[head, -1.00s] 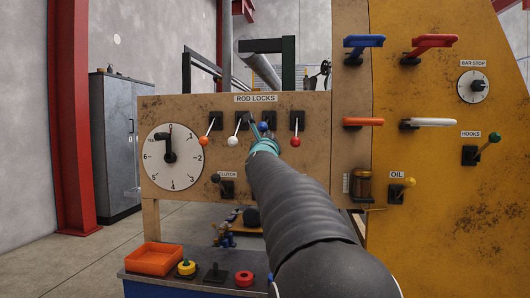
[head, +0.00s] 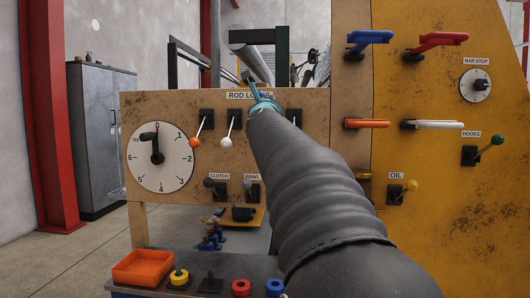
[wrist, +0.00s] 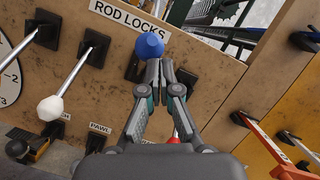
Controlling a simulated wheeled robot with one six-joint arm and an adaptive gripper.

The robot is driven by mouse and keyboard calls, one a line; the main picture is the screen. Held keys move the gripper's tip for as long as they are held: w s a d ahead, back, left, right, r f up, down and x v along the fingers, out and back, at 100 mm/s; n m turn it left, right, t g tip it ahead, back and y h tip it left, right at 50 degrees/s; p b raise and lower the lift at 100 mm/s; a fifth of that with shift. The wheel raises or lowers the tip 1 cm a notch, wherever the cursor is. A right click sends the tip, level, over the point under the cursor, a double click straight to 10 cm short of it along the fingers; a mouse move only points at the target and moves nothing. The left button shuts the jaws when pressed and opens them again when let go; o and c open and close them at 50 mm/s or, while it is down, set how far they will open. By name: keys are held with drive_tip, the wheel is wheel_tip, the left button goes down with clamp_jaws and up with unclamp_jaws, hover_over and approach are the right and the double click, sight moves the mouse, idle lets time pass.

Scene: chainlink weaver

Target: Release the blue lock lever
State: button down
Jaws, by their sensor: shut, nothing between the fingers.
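The blue lock lever's ball knob (wrist: 149,45) shows in the wrist view beside the ROD LOCKS sign. It stands above its dark base (wrist: 135,70), pointing up or outward, unlike the orange and white levers, which hang down. My gripper (wrist: 167,68) is shut and empty, its fingertips just below and right of the blue knob; I cannot tell whether they touch it. In the head view my gripper (head: 262,104) is in front of the sign and hides most of the blue lever.
The white lever (head: 228,140) and orange lever (head: 194,142) hang to the left. A red knob (wrist: 173,140) is partly hidden behind my gripper. Clutch and pawl levers (head: 252,190) sit below. Blue and red bars (head: 440,40) stick out on the right.

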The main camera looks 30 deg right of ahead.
drive_tip(key=shift+w+a+r+p, duration=0.1)
drive_tip(key=shift+w+r+p, duration=0.1)
drive_tip(key=shift+r, duration=0.25)
drive_tip(key=shift+w+r+p, duration=0.1)
drive_tip(key=shift+r+p, duration=0.1)
drive_tip(key=shift+r, duration=0.2)
drive_tip(key=shift+r, duration=0.1)
drive_tip(key=s+a+r+p, duration=0.1)
drive_tip(key=s+a, duration=0.3)
drive_tip(key=s, duration=0.6)
drive_tip(key=shift+s+a+r, duration=0.25)
drive_tip(key=shift+s+r, duration=0.05)
drive_tip(key=shift+r, duration=0.4)
drive_tip(key=shift+n, duration=0.3)
